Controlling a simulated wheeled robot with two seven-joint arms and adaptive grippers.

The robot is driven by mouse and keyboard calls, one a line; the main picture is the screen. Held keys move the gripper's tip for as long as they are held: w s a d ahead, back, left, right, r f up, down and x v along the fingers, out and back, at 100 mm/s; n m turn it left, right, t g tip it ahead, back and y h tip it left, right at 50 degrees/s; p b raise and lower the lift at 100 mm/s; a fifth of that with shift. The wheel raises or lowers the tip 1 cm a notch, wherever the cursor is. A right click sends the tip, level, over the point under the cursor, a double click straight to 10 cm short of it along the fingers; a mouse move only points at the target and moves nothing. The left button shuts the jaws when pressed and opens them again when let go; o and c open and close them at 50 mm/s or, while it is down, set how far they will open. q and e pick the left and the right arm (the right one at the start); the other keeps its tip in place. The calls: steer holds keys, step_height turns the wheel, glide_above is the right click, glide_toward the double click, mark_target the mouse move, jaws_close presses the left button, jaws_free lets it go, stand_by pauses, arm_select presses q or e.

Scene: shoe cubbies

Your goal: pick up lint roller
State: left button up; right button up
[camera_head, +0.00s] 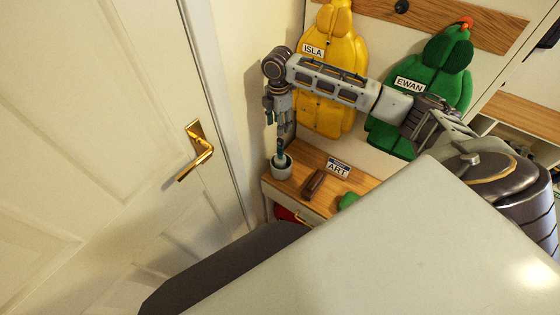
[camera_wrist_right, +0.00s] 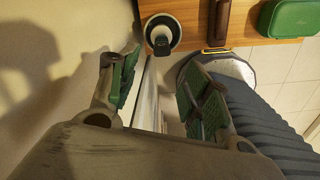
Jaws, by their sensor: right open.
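A pale round cup (camera_head: 281,168) stands at the left end of the wooden bench top, and a dark upright handle shows in it. In the right wrist view the cup (camera_wrist_right: 176,38) appears as a pale ring with a black piece inside, which may be the lint roller (camera_wrist_right: 161,40); its roller part is hidden. My right gripper (camera_head: 281,148) points down just above the cup. In the right wrist view its two green-padded fingers (camera_wrist_right: 160,75) are spread with nothing between them, and the cup lies beyond the tips. My left gripper is not in view.
Yellow (camera_head: 335,110) and green (camera_head: 418,135) coats hang behind. A white door (camera_head: 100,130) with a brass handle (camera_head: 197,150) is left.

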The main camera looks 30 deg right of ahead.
mark_target(280, 140)
step_height(280, 140, down, 6)
steer(key=shift+f, duration=1.15)
steer(key=shift+s+d+f, duration=0.1)
steer(key=shift+d+f, duration=0.05)
steer(key=shift+f, duration=0.5)
step_height(280, 140, down, 3)
steer(key=shift+d+r, duration=0.1)
steer(key=shift+r, duration=0.05)
steer(key=shift+f, duration=0.5)
steer(key=shift+c, duration=0.6)
steer(key=c, duration=0.9)
steer(key=shift+r, duration=0.1)
jaws_close()
step_height(280, 140, up, 8)
steer(key=shift+r, duration=0.75)
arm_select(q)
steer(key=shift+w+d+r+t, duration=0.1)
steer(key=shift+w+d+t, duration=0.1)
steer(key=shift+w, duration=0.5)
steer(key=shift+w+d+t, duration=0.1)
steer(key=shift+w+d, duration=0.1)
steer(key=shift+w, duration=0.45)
arm_select(e)
steer(key=shift+r, duration=0.2)
